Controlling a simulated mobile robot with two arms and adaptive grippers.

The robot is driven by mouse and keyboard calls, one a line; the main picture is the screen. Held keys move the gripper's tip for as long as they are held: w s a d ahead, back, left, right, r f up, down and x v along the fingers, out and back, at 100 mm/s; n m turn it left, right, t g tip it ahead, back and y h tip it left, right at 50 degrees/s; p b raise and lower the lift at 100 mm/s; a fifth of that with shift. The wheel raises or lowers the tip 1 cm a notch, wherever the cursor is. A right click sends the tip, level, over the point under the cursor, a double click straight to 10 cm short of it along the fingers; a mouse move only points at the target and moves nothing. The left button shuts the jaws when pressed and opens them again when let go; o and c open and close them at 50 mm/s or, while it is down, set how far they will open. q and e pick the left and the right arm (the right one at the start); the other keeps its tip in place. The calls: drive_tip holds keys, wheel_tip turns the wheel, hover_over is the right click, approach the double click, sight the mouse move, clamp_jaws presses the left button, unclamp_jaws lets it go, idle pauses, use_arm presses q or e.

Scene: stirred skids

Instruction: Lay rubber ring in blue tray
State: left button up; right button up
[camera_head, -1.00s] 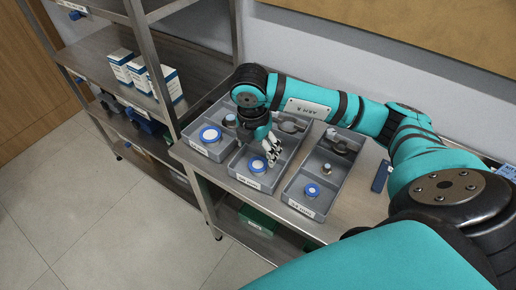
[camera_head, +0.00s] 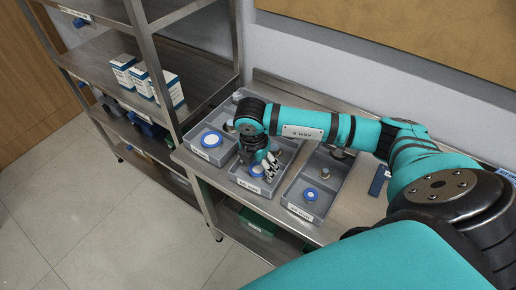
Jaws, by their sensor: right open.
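My right gripper (camera_head: 269,177) is open, pointing down into the middle grey tray (camera_head: 243,184). Its fingers are just right of a small blue ring-shaped piece with a pale centre (camera_head: 257,170). I see nothing between the fingers, though the view is small. A larger blue ring with a white centre (camera_head: 211,140) lies in the left grey tray (camera_head: 216,156). Another small blue ring with a pale centre (camera_head: 310,195) lies in the right grey tray (camera_head: 303,214). I cannot tell which piece is the rubber ring. No tray looks blue. My left gripper is out of view.
A metal rack (camera_head: 176,118) with white and blue boxes (camera_head: 168,88) stands left of the bench (camera_head: 352,200). A grey knob-like part (camera_head: 325,173) sits in the right tray. A dark blue object (camera_head: 379,180) lies right of the trays. A green bin (camera_head: 258,222) is below.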

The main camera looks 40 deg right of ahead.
drive_tip(key=shift+f, duration=0.25)
idle(0.4)
drive_tip(key=c, duration=1)
drive_tip(key=shift+o, duration=0.2)
drive_tip(key=shift+r, duration=0.45)
wheel_tip(320, 180, up, 3)
drive_tip(key=shift+f+b, duration=0.1)
drive_tip(key=shift+b, duration=0.8)
drive_tip(key=s+a+r+b, duration=0.2)
drive_tip(key=s+a, duration=0.6)
drive_tip(key=s, duration=0.5)
drive_tip(key=shift+s+a+b, duration=0.2)
drive_tip(key=shift+s+b, duration=0.15)
drive_tip(key=shift+b, duration=0.15)
